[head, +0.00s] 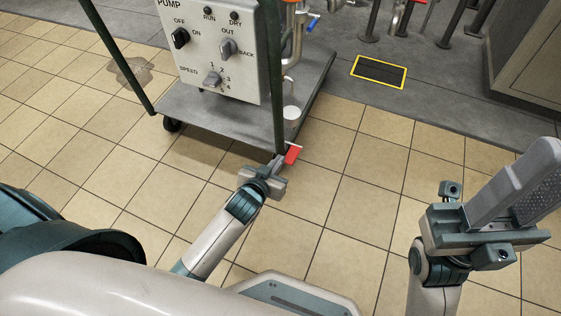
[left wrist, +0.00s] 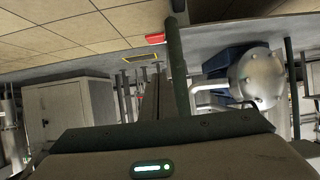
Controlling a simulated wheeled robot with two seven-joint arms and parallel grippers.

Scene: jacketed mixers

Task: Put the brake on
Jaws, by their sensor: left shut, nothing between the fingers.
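The cart (head: 183,111) stands on the tiled floor with a control panel on it. A red pedal (head: 291,154), which looks like the brake, sticks out low at the cart's near right corner, by the green post. It also shows as a red patch beside the post in the left wrist view (left wrist: 155,38). My left gripper (head: 278,161) is shut and empty, its tips close beside the red pedal; I cannot tell whether they touch. My right gripper (head: 525,180) is at the right, away from the cart; its jaw gap is hidden.
The control panel (head: 217,55) has several knobs. Green posts (head: 273,75) rise from the cart's edges, close to my left gripper. A yellow-edged dark floor plate (head: 379,72) and a cabinet (head: 530,55) lie farther back. The tiles right of the cart are clear.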

